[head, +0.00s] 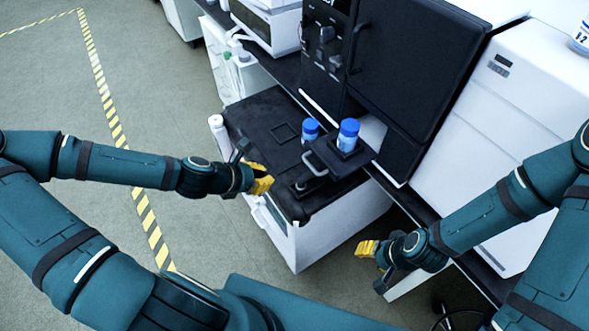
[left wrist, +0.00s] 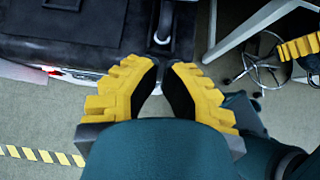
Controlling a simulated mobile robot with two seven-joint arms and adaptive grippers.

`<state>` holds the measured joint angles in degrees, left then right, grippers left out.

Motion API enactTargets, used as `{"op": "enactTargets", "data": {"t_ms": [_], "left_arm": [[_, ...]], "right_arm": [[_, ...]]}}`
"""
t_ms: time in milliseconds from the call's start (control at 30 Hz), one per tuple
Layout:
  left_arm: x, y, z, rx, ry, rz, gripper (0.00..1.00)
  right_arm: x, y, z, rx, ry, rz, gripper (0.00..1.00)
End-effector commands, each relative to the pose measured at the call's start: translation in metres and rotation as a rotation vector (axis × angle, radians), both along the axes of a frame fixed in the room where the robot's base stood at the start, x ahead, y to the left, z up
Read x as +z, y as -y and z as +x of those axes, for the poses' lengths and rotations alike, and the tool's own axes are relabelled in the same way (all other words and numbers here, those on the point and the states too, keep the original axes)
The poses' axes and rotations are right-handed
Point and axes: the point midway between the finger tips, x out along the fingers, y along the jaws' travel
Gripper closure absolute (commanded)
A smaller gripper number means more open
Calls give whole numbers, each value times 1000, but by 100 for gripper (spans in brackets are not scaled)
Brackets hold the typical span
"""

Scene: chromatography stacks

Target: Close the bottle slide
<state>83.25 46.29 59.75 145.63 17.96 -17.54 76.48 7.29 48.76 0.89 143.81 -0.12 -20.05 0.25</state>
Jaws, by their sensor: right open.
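The bottle slide (head: 365,157) is a small black tray that sticks out from the dark stack in the head view. A grey bar handle (head: 313,158) is at its front left. A blue-capped bottle (head: 348,135) stands upright on the slide, and a second blue-capped bottle (head: 310,130) stands just left of it. My left gripper (head: 262,180) is to the left of the handle and apart from it. In the left wrist view its yellow fingers (left wrist: 167,68) have a narrow gap between the tips, with nothing clearly held. My right gripper (head: 367,250) is open and empty, lower right of the slide.
The white box with a black top (head: 262,112) lies under the slide area. A large black door (head: 415,65) and a white cabinet (head: 515,120) stand to the right. Open floor with a striped line (head: 125,130) is at the left.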

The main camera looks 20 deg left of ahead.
Motion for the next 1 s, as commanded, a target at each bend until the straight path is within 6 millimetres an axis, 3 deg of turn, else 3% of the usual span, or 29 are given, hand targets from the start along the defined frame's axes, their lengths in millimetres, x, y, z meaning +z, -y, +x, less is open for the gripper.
{"op": "enactTargets", "data": {"t_ms": [567,800,1000], "left_arm": [[-68,47,59,-6,1,-1,100],[-59,63,82,-5,2,3,100],[-57,67,89,-3,1,2,100]], "right_arm": [[-38,1,7,-4,16,-3,53],[-41,1,8,-4,19,-4,53],[-41,1,8,-5,20,-4,53]]}}
